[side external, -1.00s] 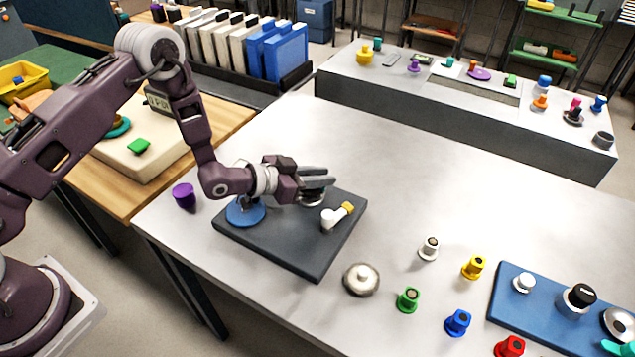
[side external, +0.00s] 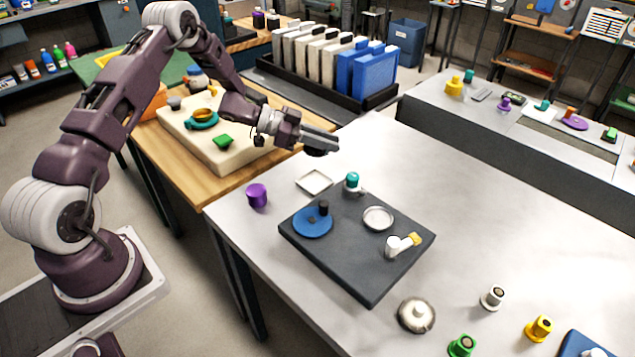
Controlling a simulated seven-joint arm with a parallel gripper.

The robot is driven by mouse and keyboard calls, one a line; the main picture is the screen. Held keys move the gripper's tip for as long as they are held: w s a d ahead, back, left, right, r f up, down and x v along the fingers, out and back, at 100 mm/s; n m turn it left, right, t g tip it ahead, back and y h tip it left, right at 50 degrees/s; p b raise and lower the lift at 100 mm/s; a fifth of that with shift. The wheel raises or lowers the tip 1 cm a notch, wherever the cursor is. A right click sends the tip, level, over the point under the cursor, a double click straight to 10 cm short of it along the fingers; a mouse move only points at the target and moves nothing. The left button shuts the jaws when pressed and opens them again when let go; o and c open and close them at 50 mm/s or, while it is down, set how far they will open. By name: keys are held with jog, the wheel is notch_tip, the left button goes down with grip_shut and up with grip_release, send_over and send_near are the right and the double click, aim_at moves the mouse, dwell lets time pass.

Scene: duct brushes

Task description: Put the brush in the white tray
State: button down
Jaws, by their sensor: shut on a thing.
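My gripper (side external: 322,144) is shut on a small dark, rounded thing (side external: 317,152), mostly hidden by the fingers. I cannot tell for sure whether this is the brush. It hangs in the air; in the picture it is just above the small square white tray (side external: 314,181), apart from it. The tray lies on the grey table behind the dark board and looks empty. A white piece with a yellow end (side external: 402,245), somewhat brush-like, lies on the right part of the board.
The dark board (side external: 350,272) also carries a blue disc (side external: 312,222) with a black knob, a round pale dish (side external: 378,218) and a teal-topped piece (side external: 352,181) near its back edge. A purple cup (side external: 257,195) stands left of the tray.

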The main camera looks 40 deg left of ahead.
aim_at(325, 183)
jog(key=f, duration=1)
jog(key=shift+s+a+f, duration=0.1)
jog(key=shift+a, duration=0.1)
jog(key=c, duration=1.6)
grip_release()
jog(key=shift+f, duration=0.1)
